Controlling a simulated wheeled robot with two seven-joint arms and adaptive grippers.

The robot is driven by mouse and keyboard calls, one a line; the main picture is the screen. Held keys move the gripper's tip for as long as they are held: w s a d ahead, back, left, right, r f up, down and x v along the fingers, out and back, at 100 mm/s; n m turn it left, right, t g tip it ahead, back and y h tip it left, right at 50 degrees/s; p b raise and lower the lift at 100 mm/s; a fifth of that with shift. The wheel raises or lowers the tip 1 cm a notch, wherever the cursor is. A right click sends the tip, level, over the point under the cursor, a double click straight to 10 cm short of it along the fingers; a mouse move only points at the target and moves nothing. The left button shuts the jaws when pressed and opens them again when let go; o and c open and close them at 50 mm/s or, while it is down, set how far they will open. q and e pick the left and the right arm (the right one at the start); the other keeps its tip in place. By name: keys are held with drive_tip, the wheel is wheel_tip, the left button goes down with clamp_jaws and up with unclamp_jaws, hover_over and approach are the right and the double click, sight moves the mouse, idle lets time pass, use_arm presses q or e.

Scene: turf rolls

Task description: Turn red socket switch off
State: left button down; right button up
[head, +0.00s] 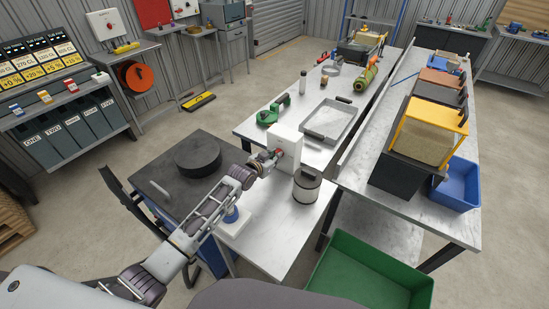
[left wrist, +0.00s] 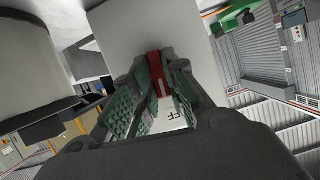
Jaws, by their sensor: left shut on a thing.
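A white socket box (head: 288,143) stands upright on the metal table, and its white face (left wrist: 185,28) fills the middle of the left wrist view. A red switch (head: 279,153) sits on its left side and shows as a red lever (left wrist: 155,64) in the left wrist view. My left gripper (head: 269,160) is at that side of the box. In the left wrist view its green padded fingers (left wrist: 157,82) are shut on the red switch. Letters reading "FF" show beside the fingers; the rest of the label is hidden. My right gripper is not in view.
A cylindrical canister (head: 307,186) stands close in front of the box. A metal tray (head: 345,122) and a green tool (head: 267,117) lie behind it. A dark round disc (head: 197,155) rests on the left bench. A green bin (head: 367,270) stands at the front right.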

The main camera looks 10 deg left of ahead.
use_arm(q)
drive_tip(key=shift+f+n+h, duration=0.1)
drive_tip(key=shift+n+h, duration=0.2)
drive_tip(key=shift+n, duration=0.1)
idle(0.3)
drive_tip(key=c, duration=1.4)
unclamp_jaws()
drive_tip(key=shift+a, duration=0.1)
drive_tip(key=shift+c, duration=0.2)
drive_tip(key=v, duration=0.7)
drive_tip(key=shift+s+r, duration=0.15)
drive_tip(key=shift+r, duration=0.1)
drive_tip(key=shift+a, duration=0.1)
